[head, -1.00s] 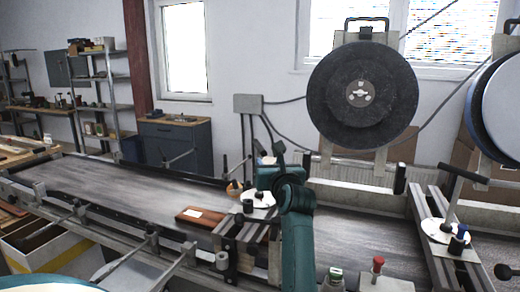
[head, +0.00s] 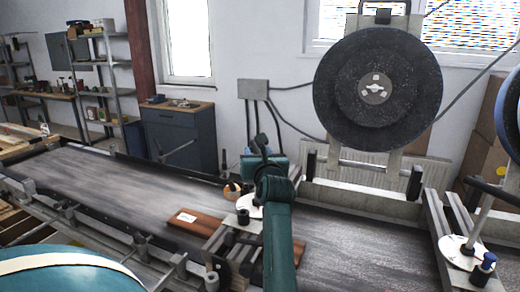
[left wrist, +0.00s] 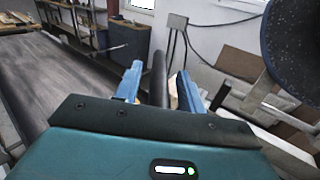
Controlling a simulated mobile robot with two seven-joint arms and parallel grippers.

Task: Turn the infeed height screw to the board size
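The near height screw's white dial disc (head: 250,205) shows beside my left forearm; most of this screw is hidden behind my arm and gripper. My left gripper (head: 262,160) is over this spot. In the left wrist view, its two blue fingers (left wrist: 158,88) stand apart, with a dark round bar (left wrist: 158,72) between them. Gaps show on both sides of the bar, which looks like the screw's handle. A reddish-brown board (head: 202,222) with a white label lies on the conveyor (head: 110,185). The label is too small to read. My right gripper is out of view.
A second screw with a white dial (head: 460,250) and a dark crossbar handle (head: 495,186) stands at the right. A big dark wheel (head: 377,90) hangs above the conveyor. A rail with posts (head: 140,245) runs along the near side. The conveyor's left part is clear.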

